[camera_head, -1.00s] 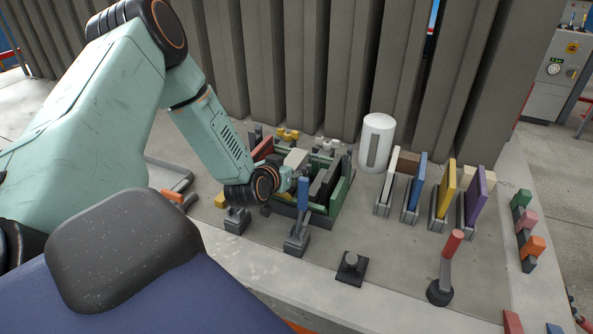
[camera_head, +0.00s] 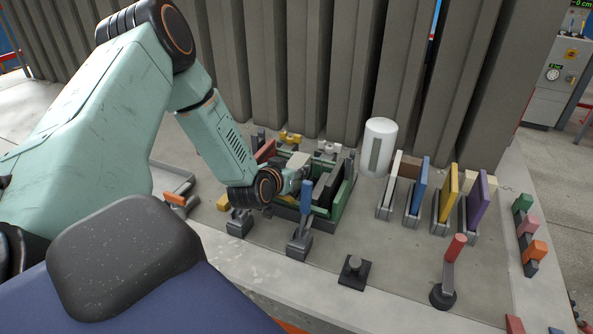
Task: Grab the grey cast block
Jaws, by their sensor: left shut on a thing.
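The green-walled panel mould (camera_head: 345,195) stands on the bench in the middle of the view. The grey cast block (camera_head: 325,186) sits inside it, between the walls. My left gripper (camera_head: 304,175) reaches into the mould from the left and is shut on the block. Its fingertips are mostly hidden by its own wrist and the mould's parts, so the exact contact is hard to see. My right gripper is not in view.
A white cylinder (camera_head: 379,147) and slotted coloured panels (camera_head: 447,192) stand to the right. Tall grey columns (camera_head: 300,70) close off the back. The bench front is partly clear.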

